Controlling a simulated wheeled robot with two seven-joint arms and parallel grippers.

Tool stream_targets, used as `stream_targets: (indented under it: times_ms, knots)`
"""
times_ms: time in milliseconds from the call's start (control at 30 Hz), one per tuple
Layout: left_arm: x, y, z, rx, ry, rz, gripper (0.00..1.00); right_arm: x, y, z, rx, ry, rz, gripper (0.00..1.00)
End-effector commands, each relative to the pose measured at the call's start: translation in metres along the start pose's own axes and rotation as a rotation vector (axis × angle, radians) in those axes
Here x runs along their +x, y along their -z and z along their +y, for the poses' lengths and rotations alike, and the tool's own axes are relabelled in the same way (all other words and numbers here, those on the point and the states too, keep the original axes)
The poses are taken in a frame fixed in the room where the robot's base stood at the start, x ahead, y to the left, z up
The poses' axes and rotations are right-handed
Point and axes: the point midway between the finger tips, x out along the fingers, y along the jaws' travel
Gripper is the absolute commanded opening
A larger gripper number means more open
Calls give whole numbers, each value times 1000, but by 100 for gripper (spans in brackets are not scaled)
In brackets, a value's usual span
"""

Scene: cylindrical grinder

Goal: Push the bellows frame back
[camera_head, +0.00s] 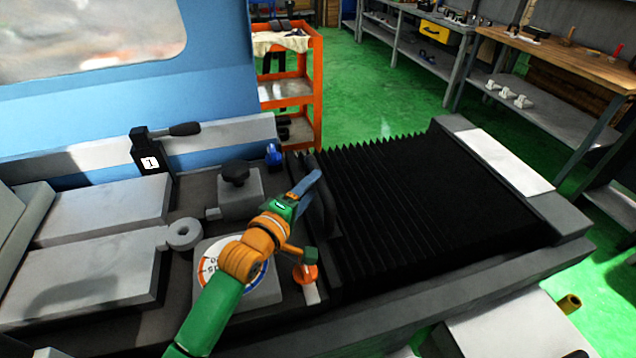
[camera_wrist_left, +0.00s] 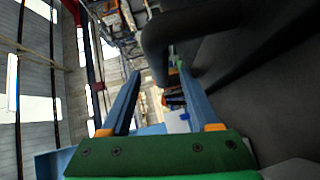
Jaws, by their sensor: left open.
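The black pleated bellows (camera_head: 430,200) lies across the right part of the machine. Its dark end frame (camera_head: 334,262) stands at its left end, with a curved black handle (camera_head: 331,190) on it. My left gripper (camera_head: 312,180) is at this frame, its blue fingers beside the handle. In the left wrist view, the left gripper (camera_wrist_left: 158,70) is open, and the dark curved handle (camera_wrist_left: 158,42) shows at and beyond the fingertips, partly between them. I cannot tell whether they touch. My right gripper is not in view.
A dial plate (camera_head: 207,268) lies under my left arm. A block with a black knob (camera_head: 236,173) and a lever (camera_head: 180,130) stand left of the gripper. A pale plate (camera_head: 508,160) lies beyond the bellows' right end. An orange cart (camera_head: 302,88) stands behind.

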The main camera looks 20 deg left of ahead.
Motion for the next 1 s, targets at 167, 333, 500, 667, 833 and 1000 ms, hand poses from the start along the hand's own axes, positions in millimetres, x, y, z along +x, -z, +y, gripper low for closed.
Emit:
stream_targets:
  times_ms: [167, 333, 500, 667, 833, 1000]
  knots:
    - [29, 0, 0, -1, 1, 0, 62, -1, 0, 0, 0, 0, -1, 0]
    - [40, 0, 0, 0, 1, 0, 62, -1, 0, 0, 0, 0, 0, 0]
    - [41, 0, 0, 0, 1, 0, 62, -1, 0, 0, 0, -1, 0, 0]
    - [41, 0, 0, 0, 1, 0, 35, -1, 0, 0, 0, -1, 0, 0]
    - [41, 0, 0, 0, 1, 0, 0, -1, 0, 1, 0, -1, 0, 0]
    - [41, 0, 0, 0, 1, 0, 0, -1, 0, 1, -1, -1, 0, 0]
